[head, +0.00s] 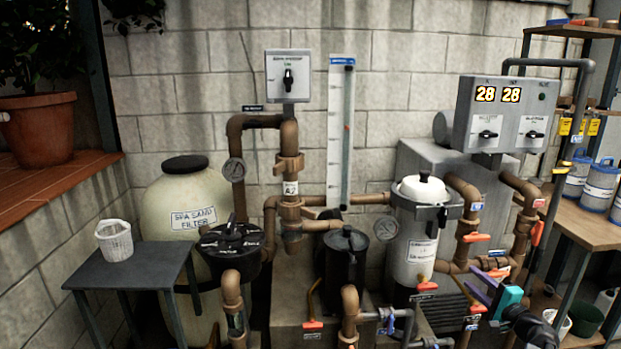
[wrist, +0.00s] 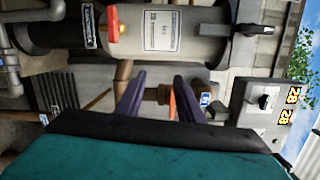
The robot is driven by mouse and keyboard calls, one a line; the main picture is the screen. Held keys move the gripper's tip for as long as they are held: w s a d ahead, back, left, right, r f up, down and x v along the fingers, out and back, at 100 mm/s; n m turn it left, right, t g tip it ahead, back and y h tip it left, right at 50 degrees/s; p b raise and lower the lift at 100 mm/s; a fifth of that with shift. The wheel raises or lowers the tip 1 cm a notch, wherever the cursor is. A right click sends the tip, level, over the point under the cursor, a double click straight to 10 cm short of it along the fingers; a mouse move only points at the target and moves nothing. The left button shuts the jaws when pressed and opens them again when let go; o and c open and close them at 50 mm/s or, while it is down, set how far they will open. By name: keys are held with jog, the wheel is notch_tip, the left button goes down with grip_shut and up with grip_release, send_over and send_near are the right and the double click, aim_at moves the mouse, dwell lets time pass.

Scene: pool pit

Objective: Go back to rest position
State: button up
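My gripper (head: 474,283) is at the lower right in the head view, with a teal body and purple fingers. It is in front of the brown pipes beside the white canister filter (head: 416,240). In the wrist view, the two purple fingers of my gripper (wrist: 159,88) stand apart with nothing held between them. A brown pipe (wrist: 148,93) and an orange valve handle (wrist: 173,104) show beyond the fingers. The wrist view is turned sideways, so the canister (wrist: 180,28) lies across its top.
A control box (head: 510,113) reading 28 and 28 is above the pipes. A wooden shelf (head: 573,218) with blue-and-white tubs is close on the right. A black pump pot (head: 345,262), sand filter (head: 183,200) and small table (head: 135,265) with a white basket (head: 114,240) are left.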

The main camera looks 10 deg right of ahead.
jog(key=w+a+f+n+g+y+p, duration=0.1)
jog(key=w+a+f+y, duration=0.1)
jog(key=a+f, duration=0.45)
jog(key=w+a+f+n+g+y, duration=0.1)
jog(key=w+a+f+g, duration=0.15)
jog(key=a, duration=0.75)
jog(key=w+a+f+n+g+y+p, duration=0.1)
jog(key=a+f+y, duration=0.1)
jog(key=a+f, duration=0.5)
jog(key=s+a+f+n+g+y, duration=0.1)
jog(key=s+a+f+n+g, duration=0.35)
jog(key=a, duration=0.75)
jog(key=s+a+f+n+g+y, duration=0.1)
jog(key=s+a+f+g, duration=0.1)
jog(key=s+a+f, duration=0.65)
jog(key=s+a+f+n+g+h+p, duration=0.1)
jog(key=s+a+f+n+g, duration=0.25)
jog(key=s+a+f, duration=0.4)
jog(key=s+a+f+n+g+h+p, duration=0.15)
jog(key=s+a+f+g, duration=0.3)
jog(key=s, duration=0.55)
jog(key=s+d+f+n+g+h, duration=0.2)
jog(key=s+f+n, duration=0.1)
jog(key=s, duration=0.6)
jog(key=s+d+n+g+h, duration=0.2)
jog(key=s+d+h, duration=0.2)
jog(key=d, duration=0.5)
jog(key=shift+s+d+r, duration=0.15)
jog(key=shift+s+r, duration=0.2)
jog(key=shift+s, duration=0.35)
